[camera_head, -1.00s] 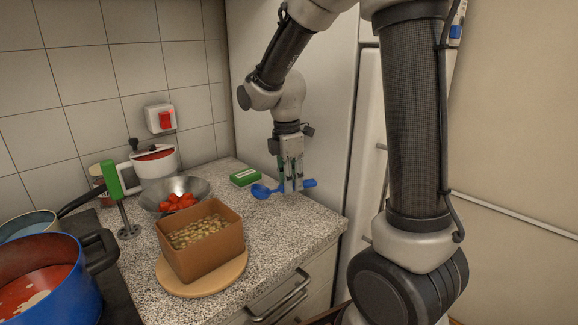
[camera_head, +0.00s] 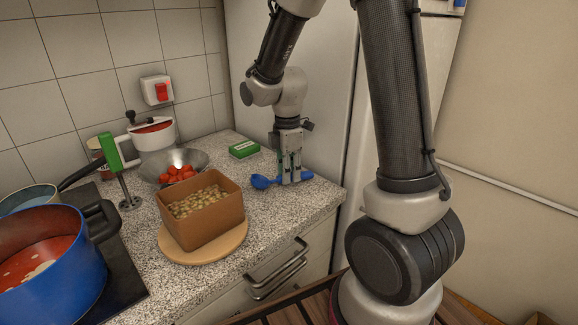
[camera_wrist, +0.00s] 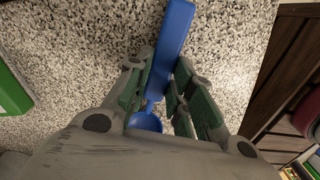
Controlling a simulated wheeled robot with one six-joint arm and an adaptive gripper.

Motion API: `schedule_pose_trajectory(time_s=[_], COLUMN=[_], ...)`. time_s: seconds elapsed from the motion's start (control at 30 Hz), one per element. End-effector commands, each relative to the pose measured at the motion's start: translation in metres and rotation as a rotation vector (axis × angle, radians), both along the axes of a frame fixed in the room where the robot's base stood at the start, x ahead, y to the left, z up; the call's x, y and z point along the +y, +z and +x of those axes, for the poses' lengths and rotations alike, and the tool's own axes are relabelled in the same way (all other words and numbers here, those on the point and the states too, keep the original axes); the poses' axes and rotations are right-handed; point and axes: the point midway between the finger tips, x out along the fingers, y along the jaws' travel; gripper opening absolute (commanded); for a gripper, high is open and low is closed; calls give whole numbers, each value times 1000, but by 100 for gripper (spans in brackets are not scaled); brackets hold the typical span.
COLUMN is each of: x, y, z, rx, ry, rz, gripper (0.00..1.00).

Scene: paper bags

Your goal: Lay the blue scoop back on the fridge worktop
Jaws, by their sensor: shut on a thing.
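The blue scoop (camera_head: 262,182) is at the right part of the speckled worktop (camera_head: 318,200), beside the fridge (camera_head: 330,110). My gripper (camera_head: 290,181) points down and is shut on the scoop's handle, with the bowl to the left and the handle end to the right. The scoop lies level, at or very close to the worktop; I cannot tell if it touches. In the wrist view the blue handle (camera_wrist: 174,45) runs between my fingers (camera_wrist: 166,95), and part of the bowl (camera_wrist: 146,122) shows below. The rest of the bowl is hidden by my gripper.
A green box (camera_head: 244,149) lies behind the scoop. A brown container of beige pieces (camera_head: 205,225) stands on a round board (camera_head: 225,247) in front. A metal bowl of red pieces (camera_head: 195,158) and a blue pot (camera_head: 75,280) are left. Worktop right of the container is clear.

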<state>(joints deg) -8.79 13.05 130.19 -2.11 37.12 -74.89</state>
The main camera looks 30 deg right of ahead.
Motion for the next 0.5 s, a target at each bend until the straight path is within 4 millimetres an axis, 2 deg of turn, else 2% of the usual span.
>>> schedule_pose_trajectory(time_s=[0.3, 0.33, 0.43, 0.5], x=[0, 0, 0, 0], y=[-1, -1, -1, -1], z=[0, 0, 0, 0], rx=[0, 0, 0, 0], ry=[0, 0, 0, 0], rz=[0, 0, 0, 0], gripper=[0, 28, 46, 48])
